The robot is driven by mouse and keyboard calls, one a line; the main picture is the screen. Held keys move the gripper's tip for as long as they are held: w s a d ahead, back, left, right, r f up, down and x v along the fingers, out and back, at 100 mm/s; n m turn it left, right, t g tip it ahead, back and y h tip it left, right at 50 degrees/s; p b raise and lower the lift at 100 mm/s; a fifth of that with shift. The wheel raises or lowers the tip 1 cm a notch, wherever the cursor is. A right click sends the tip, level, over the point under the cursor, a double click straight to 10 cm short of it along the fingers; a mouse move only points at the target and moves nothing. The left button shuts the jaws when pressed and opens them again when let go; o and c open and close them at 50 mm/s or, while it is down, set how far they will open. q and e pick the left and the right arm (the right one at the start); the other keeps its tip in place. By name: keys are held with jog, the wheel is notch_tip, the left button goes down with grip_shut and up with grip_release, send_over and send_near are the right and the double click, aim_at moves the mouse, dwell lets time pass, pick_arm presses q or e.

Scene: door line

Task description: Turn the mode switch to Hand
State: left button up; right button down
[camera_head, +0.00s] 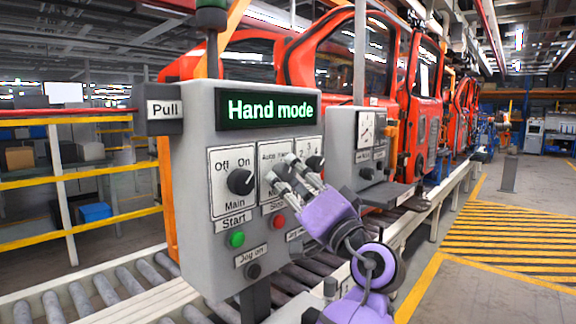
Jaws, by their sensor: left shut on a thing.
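The grey control box (195,170) has a display (266,108) that reads "Hand mode" in green. My left gripper (284,178) reaches in from the lower right, in front of this plate. Its fingers are shut on the mode switch's knob. The fingers hide the knob and most of the plate, so I cannot see the knob's pointer. My right gripper is not in view.
The Main switch (240,181) is left of my fingers, and another black knob (315,163) is close on their right. Below are the green Start button (236,239), a red button (279,222) and the black Jog knob (253,271). A second grey box (345,160) stands behind.

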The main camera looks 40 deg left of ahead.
pick_arm(q)
jog(key=shift+m+t+h+p, duration=0.55)
jog(key=shift+m+p, duration=0.35)
jog(key=shift+m, duration=0.5)
jog(key=shift+f, duration=0.1)
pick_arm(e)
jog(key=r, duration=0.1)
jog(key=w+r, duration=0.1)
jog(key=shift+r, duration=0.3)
pick_arm(q)
jog(key=shift+f, duration=0.15)
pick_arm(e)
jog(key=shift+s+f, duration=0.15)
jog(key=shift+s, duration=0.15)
pick_arm(q)
jog(key=o, duration=1)
jog(key=shift+f, duration=0.1)
jog(key=shift+w, duration=0.15)
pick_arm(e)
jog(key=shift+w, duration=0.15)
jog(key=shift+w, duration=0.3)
pick_arm(q)
jog(key=v, duration=1.2)
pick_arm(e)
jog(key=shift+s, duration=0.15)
